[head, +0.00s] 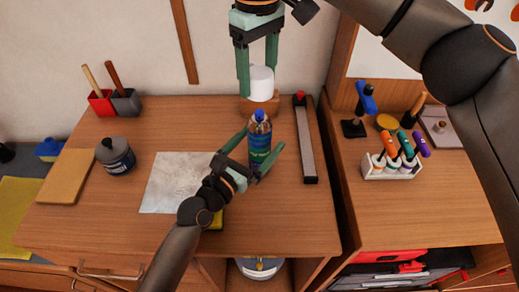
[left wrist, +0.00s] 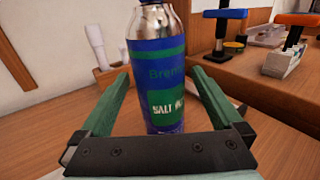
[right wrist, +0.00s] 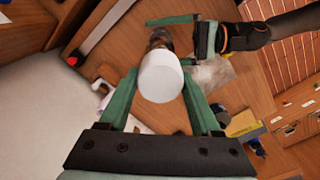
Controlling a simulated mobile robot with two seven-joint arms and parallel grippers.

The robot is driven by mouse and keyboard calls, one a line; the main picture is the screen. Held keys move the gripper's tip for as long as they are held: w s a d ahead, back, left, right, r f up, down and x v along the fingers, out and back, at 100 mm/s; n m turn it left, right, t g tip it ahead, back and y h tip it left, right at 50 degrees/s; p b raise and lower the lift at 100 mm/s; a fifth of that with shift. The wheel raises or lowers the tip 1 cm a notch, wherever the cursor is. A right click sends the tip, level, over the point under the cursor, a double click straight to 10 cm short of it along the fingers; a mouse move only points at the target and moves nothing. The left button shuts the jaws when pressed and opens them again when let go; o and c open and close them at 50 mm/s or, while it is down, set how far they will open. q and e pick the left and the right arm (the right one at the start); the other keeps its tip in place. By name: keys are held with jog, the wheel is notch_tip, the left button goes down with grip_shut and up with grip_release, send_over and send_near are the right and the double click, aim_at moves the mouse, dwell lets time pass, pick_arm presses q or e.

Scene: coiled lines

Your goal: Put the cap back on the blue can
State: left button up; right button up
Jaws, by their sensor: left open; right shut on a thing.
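The blue can (head: 260,148), with a green band and a blue nozzle on top, stands upright on the wooden desk. It also fills the middle of the left wrist view (left wrist: 158,85). My left gripper (head: 258,146) is open, with one finger on either side of the can's body. My right gripper (head: 258,66) is shut on the white cap (head: 261,84), which also shows in the right wrist view (right wrist: 161,77). The cap is held above the can and apart from it. In the right wrist view the cap hides part of the can (right wrist: 160,38).
A long grey bar with a red end (head: 306,142) lies right of the can. A grey lidded pot (head: 115,157) and a pale sheet (head: 172,182) are to the left. A marker rack (head: 390,168) stands on the right-hand desk. The desk's front is mostly clear.

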pick_arm(q)
jog(key=shift+w+d, duration=0.15)
jog(key=shift+w, duration=0.05)
jog(key=shift+c, duration=0.4)
grip_shut()
dwell(0.4)
